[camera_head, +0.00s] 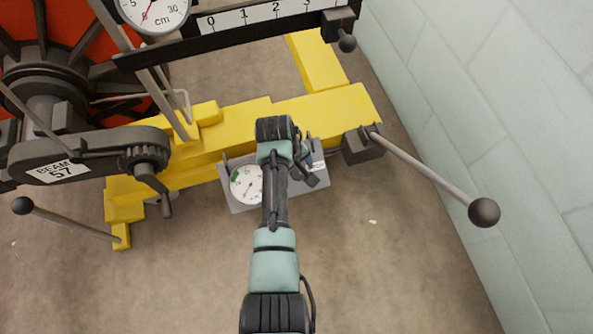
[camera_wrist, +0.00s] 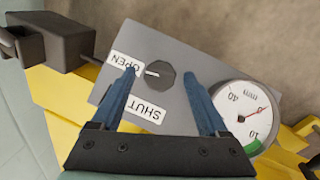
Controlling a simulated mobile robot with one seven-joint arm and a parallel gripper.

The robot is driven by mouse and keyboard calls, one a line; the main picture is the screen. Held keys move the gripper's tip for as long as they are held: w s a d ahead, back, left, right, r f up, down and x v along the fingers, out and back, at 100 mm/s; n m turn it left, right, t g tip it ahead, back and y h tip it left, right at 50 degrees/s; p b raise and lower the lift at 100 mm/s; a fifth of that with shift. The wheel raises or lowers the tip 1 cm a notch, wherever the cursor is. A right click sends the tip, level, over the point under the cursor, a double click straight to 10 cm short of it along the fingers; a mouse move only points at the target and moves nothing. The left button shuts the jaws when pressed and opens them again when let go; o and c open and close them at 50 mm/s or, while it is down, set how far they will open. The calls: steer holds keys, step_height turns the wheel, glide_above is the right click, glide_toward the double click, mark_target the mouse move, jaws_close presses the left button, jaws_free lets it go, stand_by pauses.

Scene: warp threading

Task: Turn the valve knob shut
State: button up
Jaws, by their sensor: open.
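The valve knob (camera_wrist: 161,80) is a dark round knob on a grey panel (camera_wrist: 195,60) in the wrist view. Its white pointer mark faces left, toward the OPEN label (camera_wrist: 123,64); the SHUT label (camera_wrist: 144,109) is below it. My gripper (camera_wrist: 163,69) is open, its two blue fingers appearing on either side of the knob; I cannot tell whether they touch it. A round gauge (camera_wrist: 240,106) with a red needle and green band is right of the knob. In the head view my arm hides the knob, while the panel (camera_head: 240,207) and gauge (camera_head: 246,184) show.
The panel is at a yellow machine frame (camera_head: 330,105). A lever with a ball end (camera_head: 484,212) sticks out to the right, near a pale block wall (camera_head: 500,100). A crank and gear (camera_head: 146,158) stand left. The floor in front (camera_head: 400,270) is mostly clear.

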jaws_close()
stand_by(0.5)
steer(key=shift+p, duration=0.4)
steer(key=n+p, duration=0.1)
steer(key=n+t+h+p, duration=0.1)
steer(key=shift+s+a+r+n+p, duration=0.1)
steer(key=shift+s+n+p, duration=0.05)
steer(key=shift+n+p, duration=0.15)
steer(key=n+t+h+p, duration=0.1)
steer(key=n, duration=0.1)
steer(key=n+t+p, duration=0.1)
steer(key=n, duration=0.1)
steer(key=shift+s+a+f+h, duration=0.1)
steer(key=shift+s+f+h, duration=0.1)
steer(key=shift+h, duration=0.2)
steer(key=n+t, duration=0.2)
steer(key=n+p, duration=0.1)
steer(key=n, duration=0.1)
steer(key=shift+s+f+t, duration=0.15)
steer(key=shift+f+t, duration=0.1)
steer(key=shift+t, duration=0.15)
steer(key=shift+s+n+t, duration=0.1)
steer(key=shift+n+t, duration=1)
steer(key=shift+n, duration=0.9)
